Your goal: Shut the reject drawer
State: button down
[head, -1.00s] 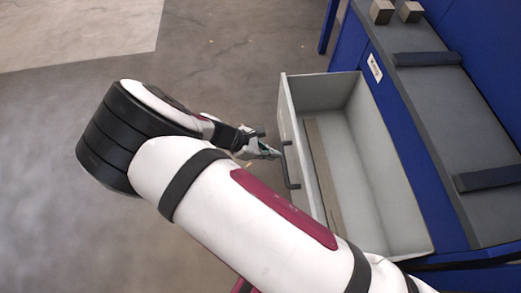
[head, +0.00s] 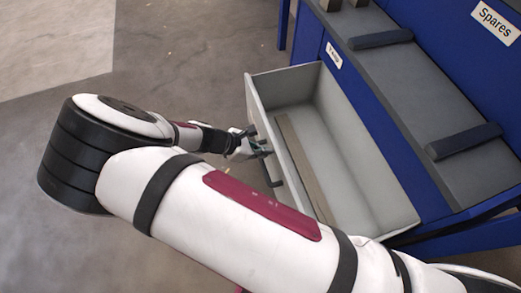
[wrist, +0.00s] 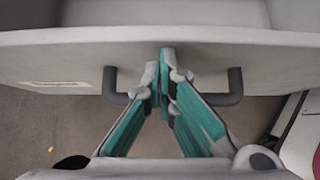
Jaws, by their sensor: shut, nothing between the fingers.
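The reject drawer (head: 345,150) is a light grey open box pulled out of the blue cabinet. A brown strip lies along its floor, just inside the front panel. Its dark bar handle (head: 268,168) is on the front panel and shows in the wrist view too (wrist: 229,90). My gripper (head: 262,150) is at the outside of the drawer front, beside the handle. In the wrist view my gripper (wrist: 166,62) is shut and empty, its tips at the panel between the handle's two ends. The fingers hide the handle's middle. I cannot tell whether the tips touch the panel.
A "Spares" sign (head: 496,20) is at upper right. The concrete floor (head: 190,60) left of the drawer is clear.

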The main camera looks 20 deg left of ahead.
jog(key=w+d+p, duration=0.2)
jog(key=w+d, duration=0.7)
jog(key=d, duration=0.3)
jog(key=w+d+p, duration=0.3)
jog(key=w+d, duration=0.7)
jog(key=d, duration=0.3)
jog(key=shift+d+r, duration=0.1)
jog(key=shift+d, duration=0.05)
